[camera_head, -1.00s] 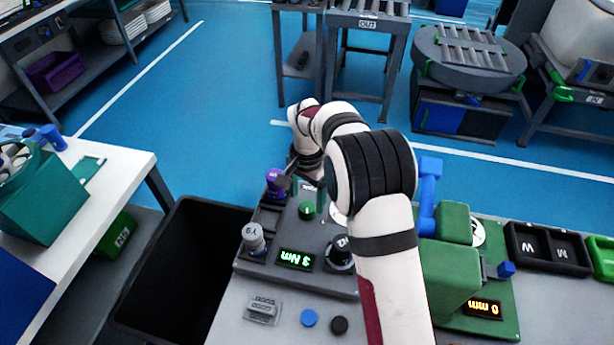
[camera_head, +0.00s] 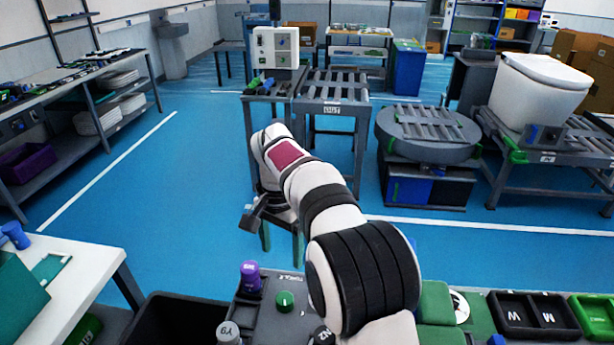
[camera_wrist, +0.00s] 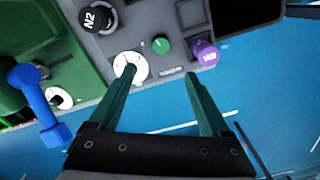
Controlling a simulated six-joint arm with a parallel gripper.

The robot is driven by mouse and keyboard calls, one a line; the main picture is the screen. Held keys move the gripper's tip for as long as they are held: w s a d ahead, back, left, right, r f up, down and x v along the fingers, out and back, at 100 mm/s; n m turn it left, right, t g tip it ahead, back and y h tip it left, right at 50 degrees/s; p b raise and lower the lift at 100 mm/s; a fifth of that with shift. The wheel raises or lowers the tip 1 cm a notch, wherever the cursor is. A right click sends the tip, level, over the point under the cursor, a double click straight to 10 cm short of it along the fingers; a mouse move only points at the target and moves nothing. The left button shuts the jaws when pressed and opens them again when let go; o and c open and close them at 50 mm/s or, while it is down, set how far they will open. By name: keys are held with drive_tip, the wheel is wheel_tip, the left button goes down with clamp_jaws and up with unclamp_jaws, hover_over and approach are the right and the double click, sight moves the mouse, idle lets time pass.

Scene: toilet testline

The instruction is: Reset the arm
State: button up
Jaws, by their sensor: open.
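My gripper (camera_head: 282,240) is raised over the floor beyond the far edge of the grey console in the head view. Its two teal fingers point down and stand apart. In the wrist view my gripper (camera_wrist: 160,74) is open, with nothing between the fingers. The console (camera_head: 262,315) carries a purple knob (camera_head: 250,276), a green knob (camera_head: 284,301) and a grey knob (camera_head: 228,333). In the wrist view the purple knob (camera_wrist: 206,54), the green knob (camera_wrist: 161,46) and a black knob (camera_wrist: 97,17) marked N2 are apart from the fingers.
A dark bin (camera_head: 172,320) stands left of the console beside a white table (camera_head: 75,275). Black trays (camera_head: 535,315) lie at the right. A roller stand (camera_head: 335,95), a round turntable (camera_head: 428,130) and a white toilet (camera_head: 540,88) stand beyond. Blue floor lies open between.

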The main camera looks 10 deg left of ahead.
drive_tip(key=s+d+r+y, duration=0.1)
drive_tip(key=s+d+r, duration=0.2)
drive_tip(key=s+d, duration=0.6)
drive_tip(key=s+d+r, duration=0.3)
drive_tip(key=s+d, duration=0.4)
drive_tip(key=s, duration=0.4)
drive_tip(key=s+d+f, duration=0.2)
drive_tip(key=s+f, duration=0.3)
drive_tip(key=s, duration=0.5)
drive_tip(key=w+a+r+n, duration=0.2)
drive_tip(key=w+n, duration=0.2)
drive_tip(key=w, duration=0.3)
drive_tip(key=w+a+r+n, duration=0.2)
drive_tip(key=w+n, duration=0.1)
drive_tip(key=w, duration=0.4)
drive_tip(key=n+h, duration=0.1)
drive_tip(key=n, duration=1)
hover_over(285, 298)
wheel_tip(285, 298, down, 6)
drive_tip(key=r, duration=0.1)
wheel_tip(285, 298, down, 16)
drive_tip(key=shift+r, duration=0.1)
